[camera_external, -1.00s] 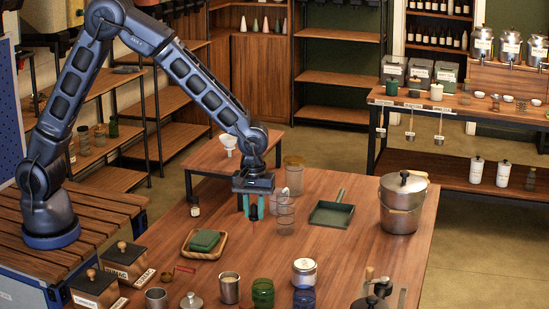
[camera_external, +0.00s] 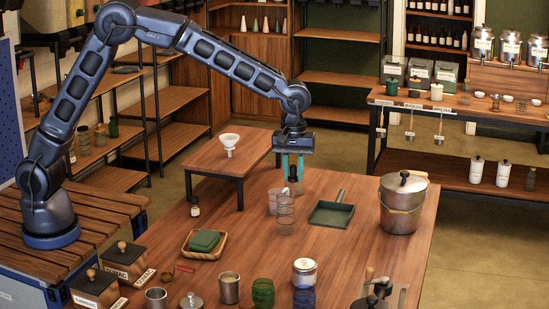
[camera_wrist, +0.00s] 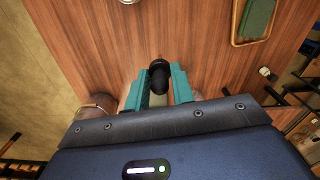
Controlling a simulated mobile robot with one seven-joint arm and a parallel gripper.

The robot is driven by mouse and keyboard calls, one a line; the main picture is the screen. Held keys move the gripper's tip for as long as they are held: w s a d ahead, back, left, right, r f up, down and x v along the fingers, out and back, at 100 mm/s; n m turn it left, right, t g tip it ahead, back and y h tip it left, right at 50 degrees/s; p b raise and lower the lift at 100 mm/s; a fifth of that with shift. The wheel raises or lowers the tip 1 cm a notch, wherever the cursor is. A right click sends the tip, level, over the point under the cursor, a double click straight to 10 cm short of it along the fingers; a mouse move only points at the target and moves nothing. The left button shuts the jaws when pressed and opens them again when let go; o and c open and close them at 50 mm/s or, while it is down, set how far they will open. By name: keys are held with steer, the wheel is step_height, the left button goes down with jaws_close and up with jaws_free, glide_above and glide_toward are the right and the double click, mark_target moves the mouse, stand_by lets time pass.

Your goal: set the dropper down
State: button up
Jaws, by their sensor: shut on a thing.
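My gripper (camera_external: 293,178) is over the back part of the wooden table, beyond the wire coil stand. Its teal fingers are shut on the dropper. In the wrist view, the dropper's black rubber bulb (camera_wrist: 158,76) shows between the fingers, with a pale part (camera_wrist: 158,99) just below it. The rest of the dropper is hidden by the fingers and the gripper body. I cannot tell whether its tip touches anything.
The wire coil stand (camera_external: 286,216) and a dark green dustpan (camera_external: 331,214) are near my gripper. A lidded metal pot (camera_external: 402,209) stands to the right. A side table (camera_external: 207,157) bears a white funnel (camera_external: 229,142). Bare wood (camera_external: 245,228) lies toward the front left.

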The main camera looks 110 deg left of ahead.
steer(key=w+a, duration=0.8)
steer(key=w, duration=0.1)
step_height(320, 180, down, 20)
steer(key=shift+s+d+f, duration=0.1)
steer(key=shift+f, duration=0.1)
steer(key=shift+f, duration=0.15)
steer(key=o, duration=1)
steer(key=shift+c, duration=0.2)
